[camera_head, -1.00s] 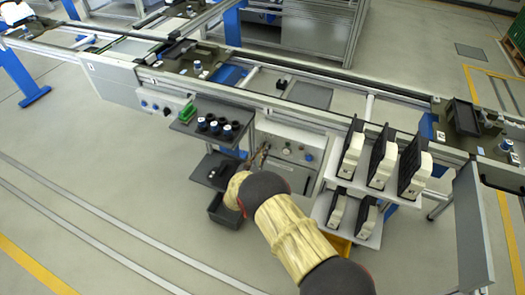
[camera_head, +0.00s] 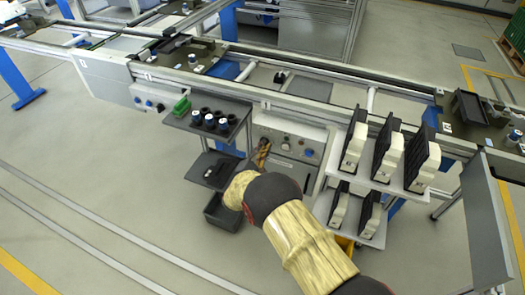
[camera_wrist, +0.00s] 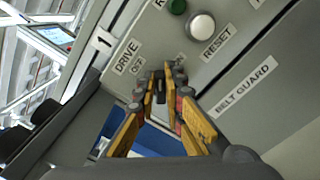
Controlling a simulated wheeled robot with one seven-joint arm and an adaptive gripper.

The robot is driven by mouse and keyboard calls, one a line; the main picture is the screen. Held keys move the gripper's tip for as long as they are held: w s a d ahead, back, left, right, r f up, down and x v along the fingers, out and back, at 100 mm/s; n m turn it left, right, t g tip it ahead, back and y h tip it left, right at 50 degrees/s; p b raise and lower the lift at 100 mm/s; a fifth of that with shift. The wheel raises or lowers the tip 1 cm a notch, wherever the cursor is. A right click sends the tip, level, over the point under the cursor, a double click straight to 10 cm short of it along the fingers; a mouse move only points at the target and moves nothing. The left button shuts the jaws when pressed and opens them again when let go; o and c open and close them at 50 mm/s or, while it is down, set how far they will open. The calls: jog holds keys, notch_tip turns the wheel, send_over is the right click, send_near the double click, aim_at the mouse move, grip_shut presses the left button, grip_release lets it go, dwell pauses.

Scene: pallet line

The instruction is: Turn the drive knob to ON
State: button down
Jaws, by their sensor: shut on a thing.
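The drive knob (camera_wrist: 159,86) is a small black knob on a grey control panel, which also shows in the head view (camera_head: 276,134). It is beside the DRIVE label (camera_wrist: 126,56) and the OFF label (camera_wrist: 138,66) in the wrist view. My gripper (camera_wrist: 160,80), with orange-yellow fingers, is shut on the knob, one finger on each side. In the head view my gripper (camera_head: 263,146) reaches the panel's left part.
A white RESET button (camera_wrist: 201,26) and a green button (camera_wrist: 177,6) are close by on the panel. A BELT GUARD label (camera_wrist: 245,87) is to the right. A shelf with dark cups (camera_head: 208,122) stands left of my gripper; racks with black-and-white units (camera_head: 388,155) stand right.

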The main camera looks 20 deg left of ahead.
jog(key=m+b, duration=0.1)
jog(key=m, duration=0.1)
jog(key=m+b, duration=0.1)
jog(key=shift+d+f+m, duration=0.2)
jog(key=shift+f+m, duration=0.15)
jog(key=shift+m, duration=0.05)
jog(key=shift+f+m, duration=0.15)
jog(key=shift+m, duration=0.85)
jog(key=shift+f+m, duration=0.1)
jog(key=shift+m, duration=0.9)
jog(key=shift+d+m, duration=0.1)
jog(key=shift+m, duration=0.2)
